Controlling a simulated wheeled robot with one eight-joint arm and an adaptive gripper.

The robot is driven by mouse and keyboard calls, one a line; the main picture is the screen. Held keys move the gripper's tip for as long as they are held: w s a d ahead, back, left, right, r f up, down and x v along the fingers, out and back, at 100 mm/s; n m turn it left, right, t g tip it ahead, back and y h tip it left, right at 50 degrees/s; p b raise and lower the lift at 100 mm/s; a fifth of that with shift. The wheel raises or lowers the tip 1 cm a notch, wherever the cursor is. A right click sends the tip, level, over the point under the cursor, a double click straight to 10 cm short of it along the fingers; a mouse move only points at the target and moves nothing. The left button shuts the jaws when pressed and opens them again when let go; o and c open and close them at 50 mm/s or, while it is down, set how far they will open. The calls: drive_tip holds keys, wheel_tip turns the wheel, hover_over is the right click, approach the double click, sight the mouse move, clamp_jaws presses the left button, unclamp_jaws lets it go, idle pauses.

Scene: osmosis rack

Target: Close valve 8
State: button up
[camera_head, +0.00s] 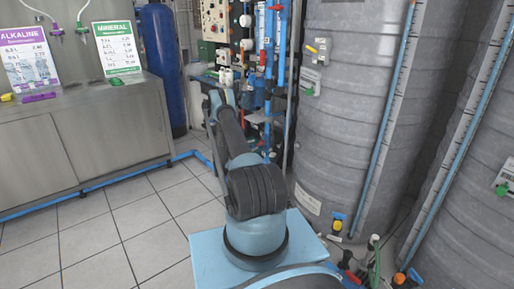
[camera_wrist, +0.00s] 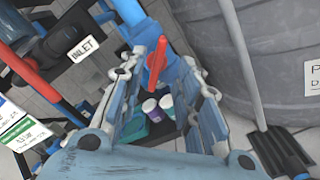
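In the wrist view my gripper (camera_wrist: 164,92) has its two fingers spread apart. A red lever handle (camera_wrist: 156,62) shows in the gap between them, toward the far end. I cannot tell whether a finger touches it. No number 8 is readable, so I cannot confirm this lever is valve 8. In the head view my arm reaches toward the osmosis rack (camera_head: 243,30), a board with pipes and fittings. My gripper is hard to make out there.
A black fitting labelled INLET (camera_wrist: 82,48) and a red pipe (camera_wrist: 28,70) lie left of my gripper. A large grey tank (camera_wrist: 275,50) stands close on the right. Small purple-capped jars (camera_wrist: 158,108) show below. A steel cabinet (camera_head: 80,140) stands left; tiled floor (camera_head: 130,225) is open.

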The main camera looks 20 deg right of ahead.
drive_tip(key=shift+v, duration=2.6)
drive_tip(key=o, duration=0.7)
drive_tip(key=shift+c, duration=0.2)
drive_tip(key=o, duration=0.4)
drive_tip(key=shift+w+m, duration=0.2)
drive_tip(key=shift+m, duration=0.3)
drive_tip(key=o, duration=0.4)
drive_tip(key=shift+w+a+r+m+g, duration=0.15)
drive_tip(key=shift+m+g, duration=0.25)
drive_tip(key=shift+m, duration=0.4)
drive_tip(key=m+g+y, duration=0.2)
drive_tip(key=m+g, duration=0.2)
drive_tip(key=m, duration=1.4)
approach(260, 143)
drive_tip(key=x, duration=0.3)
drive_tip(key=w+x, duration=0.1)
drive_tip(key=x, duration=0.3)
drive_tip(key=f+x, duration=0.1)
drive_tip(key=x, duration=0.3)
drive_tip(key=shift+w+a, duration=0.15)
drive_tip(key=shift+w, duration=0.15)
drive_tip(key=shift+c, duration=0.6)
